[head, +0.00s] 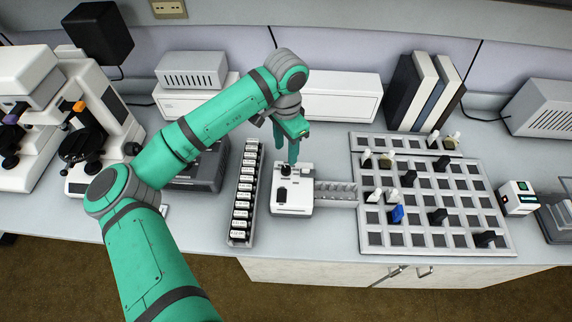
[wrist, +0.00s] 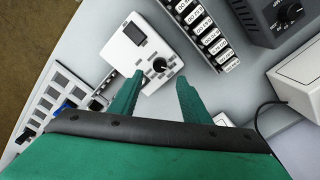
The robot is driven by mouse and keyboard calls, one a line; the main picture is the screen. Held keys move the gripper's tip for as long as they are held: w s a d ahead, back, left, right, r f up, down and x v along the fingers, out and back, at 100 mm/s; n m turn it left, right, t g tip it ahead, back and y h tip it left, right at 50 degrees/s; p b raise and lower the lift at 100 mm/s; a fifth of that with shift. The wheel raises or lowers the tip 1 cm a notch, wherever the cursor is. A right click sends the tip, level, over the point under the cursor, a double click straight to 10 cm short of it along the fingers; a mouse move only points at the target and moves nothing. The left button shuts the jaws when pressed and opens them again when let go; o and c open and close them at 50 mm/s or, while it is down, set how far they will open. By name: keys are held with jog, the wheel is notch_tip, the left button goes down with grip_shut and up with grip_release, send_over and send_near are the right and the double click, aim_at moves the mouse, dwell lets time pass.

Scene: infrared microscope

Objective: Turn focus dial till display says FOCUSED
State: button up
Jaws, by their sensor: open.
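A small white box (head: 292,208) stands on the bench below my gripper (head: 293,150). In the wrist view this box (wrist: 172,30) carries a black dial (wrist: 160,65) with a white pointer mark, several small grey buttons and a dark display (wrist: 133,31). No text on the display is legible, and I cannot read a label by the dial. My gripper (wrist: 160,80) is open and empty, its green fingers apart. In the wrist view, the dial shows between the fingertips. I cannot tell whether a finger touches it.
A rack of labelled slides (head: 241,200) stands just left of the box. A gridded tray (head: 430,238) with black, white and blue pieces lies to the right. Behind the rack, a dark grey unit has another black knob (wrist: 288,13). Microscopes (head: 90,130) stand at far left.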

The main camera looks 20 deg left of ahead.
aim_at(286, 168)
notch_tip(286, 168, down, 9)
jog(key=shift+r, duration=0.2)
dwell(0.3)
jog(key=c, duration=1)
jog(key=shift+c, duration=0.2)
jog(key=shift+m, duration=2.8)
jog(key=o, duration=1)
